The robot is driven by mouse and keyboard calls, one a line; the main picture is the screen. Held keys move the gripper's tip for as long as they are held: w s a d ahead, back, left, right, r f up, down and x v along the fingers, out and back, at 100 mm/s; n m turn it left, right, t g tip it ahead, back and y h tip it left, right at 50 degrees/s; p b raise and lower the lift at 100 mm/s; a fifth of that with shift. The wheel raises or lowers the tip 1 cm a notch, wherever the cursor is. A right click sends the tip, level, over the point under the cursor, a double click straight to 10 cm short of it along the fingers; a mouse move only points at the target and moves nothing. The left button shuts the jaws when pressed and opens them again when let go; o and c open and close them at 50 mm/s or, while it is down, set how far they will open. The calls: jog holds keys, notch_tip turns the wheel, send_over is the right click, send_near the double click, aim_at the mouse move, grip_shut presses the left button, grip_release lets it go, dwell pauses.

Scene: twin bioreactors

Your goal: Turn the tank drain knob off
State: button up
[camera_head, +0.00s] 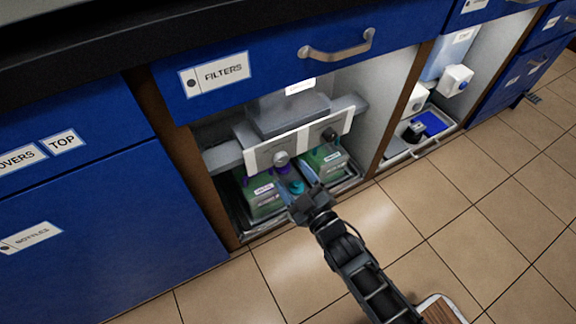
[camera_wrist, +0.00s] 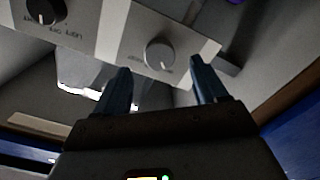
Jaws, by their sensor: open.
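A white and grey panel (camera_head: 300,144) inside the open cabinet bears two round knobs. The silver knob (camera_head: 281,158) is at its left and the black knob (camera_head: 330,135) at its right. In the wrist view the picture is upside down: the silver knob (camera_wrist: 160,54) shows just beyond and between my fingertips, and the black knob (camera_wrist: 45,11) is at upper left. The lettering is too blurred to tell which is the tank drain knob. My gripper (camera_head: 300,188) is open and empty in front of the panel, its fingers (camera_wrist: 158,78) apart from the silver knob.
Green containers (camera_head: 264,198) with purple and teal caps stand in a tray under the panel. Cabinet posts flank the opening, with the FILTERS drawer (camera_head: 222,75) above. A second open compartment (camera_head: 432,110) is at right. The tiled floor (camera_head: 440,205) in front is mostly clear.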

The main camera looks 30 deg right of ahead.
jog(key=shift+s, duration=1.7)
